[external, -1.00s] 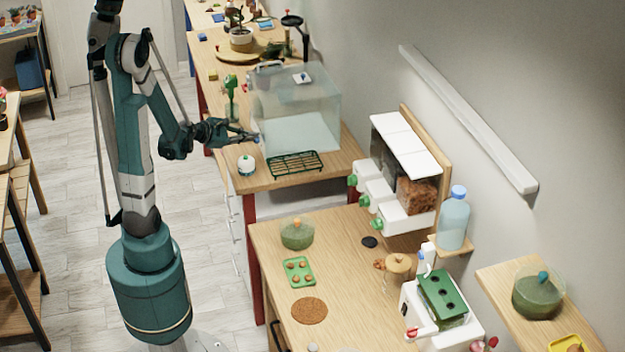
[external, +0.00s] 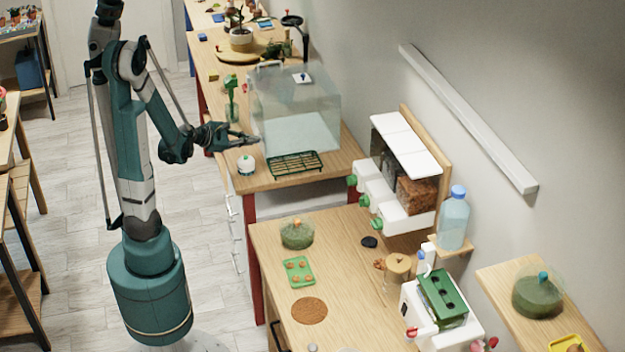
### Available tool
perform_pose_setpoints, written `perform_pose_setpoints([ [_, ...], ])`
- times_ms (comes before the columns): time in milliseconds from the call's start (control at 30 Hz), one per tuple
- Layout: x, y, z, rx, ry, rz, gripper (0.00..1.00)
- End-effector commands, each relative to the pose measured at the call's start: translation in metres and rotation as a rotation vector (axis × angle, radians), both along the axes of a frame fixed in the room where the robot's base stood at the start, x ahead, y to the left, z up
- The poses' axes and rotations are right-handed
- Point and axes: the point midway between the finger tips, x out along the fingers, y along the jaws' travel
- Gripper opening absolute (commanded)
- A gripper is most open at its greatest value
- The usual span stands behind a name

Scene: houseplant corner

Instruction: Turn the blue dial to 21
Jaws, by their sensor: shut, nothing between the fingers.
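A small blue knob (external: 303,77) sits on a white plate on top of the clear tank (external: 297,125). It looks like the blue dial, but its marks and setting are too small to read. My gripper (external: 257,139) is shut and empty. It is at the left front side of the tank, below and to the left of the blue knob, and apart from it. Whether the fingertips touch the tank wall cannot be told.
White dispensers (external: 397,205) hang on the right.

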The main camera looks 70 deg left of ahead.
Motion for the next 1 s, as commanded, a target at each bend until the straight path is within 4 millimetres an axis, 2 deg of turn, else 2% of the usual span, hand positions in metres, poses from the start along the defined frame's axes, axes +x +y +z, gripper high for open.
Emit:
perform_pose_setpoints([
  [1000, 0.0001, -0.0058, 0.0054, 0.0, 0.0, 0.0, 0.0],
])
